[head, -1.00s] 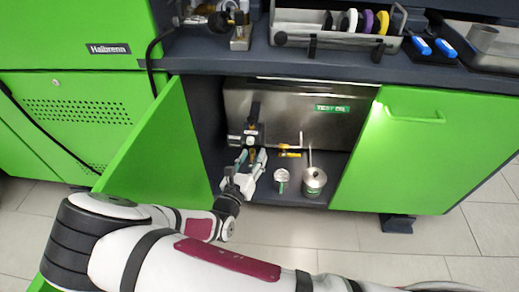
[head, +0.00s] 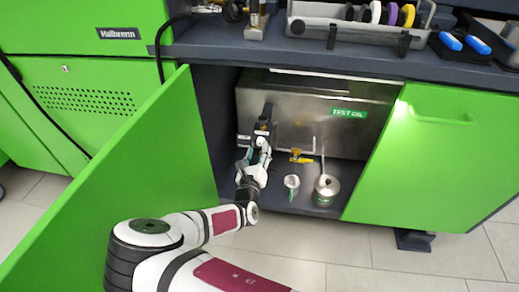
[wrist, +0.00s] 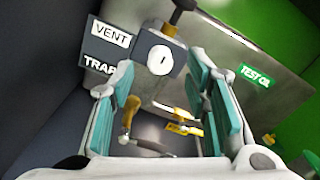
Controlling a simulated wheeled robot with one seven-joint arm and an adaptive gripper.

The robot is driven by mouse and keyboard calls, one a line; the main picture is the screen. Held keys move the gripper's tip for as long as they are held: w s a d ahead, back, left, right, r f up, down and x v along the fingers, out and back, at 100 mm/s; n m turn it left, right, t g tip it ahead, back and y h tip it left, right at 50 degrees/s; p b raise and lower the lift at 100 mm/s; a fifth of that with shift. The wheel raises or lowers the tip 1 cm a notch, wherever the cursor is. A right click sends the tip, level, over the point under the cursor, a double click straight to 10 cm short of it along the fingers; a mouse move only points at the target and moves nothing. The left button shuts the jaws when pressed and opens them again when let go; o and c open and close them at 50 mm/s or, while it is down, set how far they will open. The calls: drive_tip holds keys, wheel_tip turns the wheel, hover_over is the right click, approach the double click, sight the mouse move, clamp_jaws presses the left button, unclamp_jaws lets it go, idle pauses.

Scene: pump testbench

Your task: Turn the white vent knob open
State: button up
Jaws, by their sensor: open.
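The white vent knob (wrist: 160,60) is a round disc with a dark slot mark, on the dark grey block (wrist: 150,45) beside the VENT label (wrist: 110,34). My gripper (wrist: 163,68) is open in the wrist view, its teal-padded fingers to the left and right of the knob. The knob appears between the fingertips; I cannot tell whether they reach around it or stop short. In the head view, my gripper (head: 258,146) is inside the cabinet, just below the dark valve block (head: 263,125) on the steel tank (head: 300,120). It mostly hides the knob there.
A TRAP label (wrist: 100,64) sits below VENT. A yellow-handled valve (head: 300,157) is to the right, with a small cup (head: 292,183) and a metal can (head: 326,188) on the cabinet floor. Open green doors (head: 120,170) flank the opening.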

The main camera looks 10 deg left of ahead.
sight(260, 144)
drive_tip(key=shift+w+b, duration=0.55)
drive_tip(key=shift+w, duration=1.2)
clamp_jaws()
drive_tip(key=shift+d, duration=0.1)
